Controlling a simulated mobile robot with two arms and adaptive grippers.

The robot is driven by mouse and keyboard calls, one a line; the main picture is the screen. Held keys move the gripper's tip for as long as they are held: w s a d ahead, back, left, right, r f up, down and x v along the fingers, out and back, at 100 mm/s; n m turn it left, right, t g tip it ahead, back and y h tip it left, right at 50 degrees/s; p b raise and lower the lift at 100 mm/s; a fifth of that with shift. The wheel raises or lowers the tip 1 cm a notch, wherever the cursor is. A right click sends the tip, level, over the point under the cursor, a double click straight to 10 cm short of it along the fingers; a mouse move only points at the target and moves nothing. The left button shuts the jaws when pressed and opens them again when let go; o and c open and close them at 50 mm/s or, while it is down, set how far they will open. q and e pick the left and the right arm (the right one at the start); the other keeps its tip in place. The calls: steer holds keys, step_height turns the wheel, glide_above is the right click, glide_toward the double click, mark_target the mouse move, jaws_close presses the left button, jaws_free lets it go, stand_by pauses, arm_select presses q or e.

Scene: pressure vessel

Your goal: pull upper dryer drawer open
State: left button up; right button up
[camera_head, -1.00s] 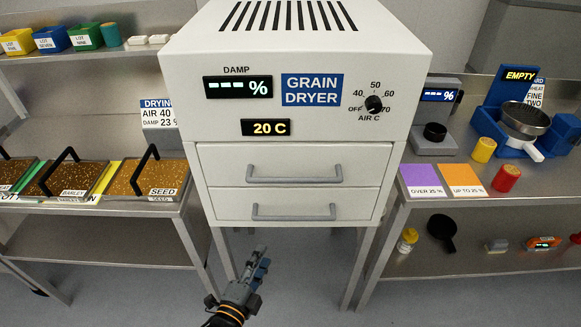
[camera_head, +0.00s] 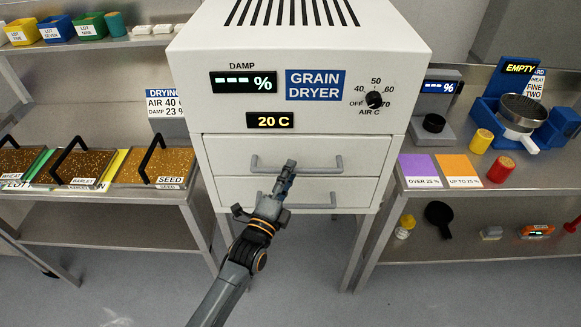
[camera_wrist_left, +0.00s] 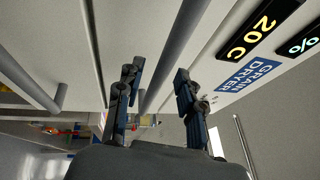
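The grain dryer (camera_head: 305,100) is a white box with two drawers, both shut. The upper drawer (camera_head: 220,150) has a grey bar handle (camera_head: 320,170). The lower drawer (camera_head: 350,190) has a similar handle (camera_head: 318,206), partly hidden by my left arm. My left gripper (camera_head: 286,172) is at the middle of the upper handle. In the left wrist view its fingers (camera_wrist_left: 157,88) are open, one to each side of the upper handle bar (camera_wrist_left: 182,45), with gaps visible. Contact cannot be told. My right gripper is not in view.
A shelf at left holds grain trays (camera_head: 155,165) with black handles. A bench at right holds a scale (camera_head: 436,115), purple and orange cards (camera_head: 457,170), and red and yellow containers. The floor in front of the dryer is clear.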

arm_select(q)
steer(key=shift+x, duration=0.8)
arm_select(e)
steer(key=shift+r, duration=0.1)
arm_select(q)
steer(key=shift+c, duration=0.4)
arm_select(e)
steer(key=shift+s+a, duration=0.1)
arm_select(q)
steer(key=c, duration=0.7)
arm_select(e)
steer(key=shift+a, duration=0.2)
arm_select(q)
steer(key=shift+s, duration=0.1)
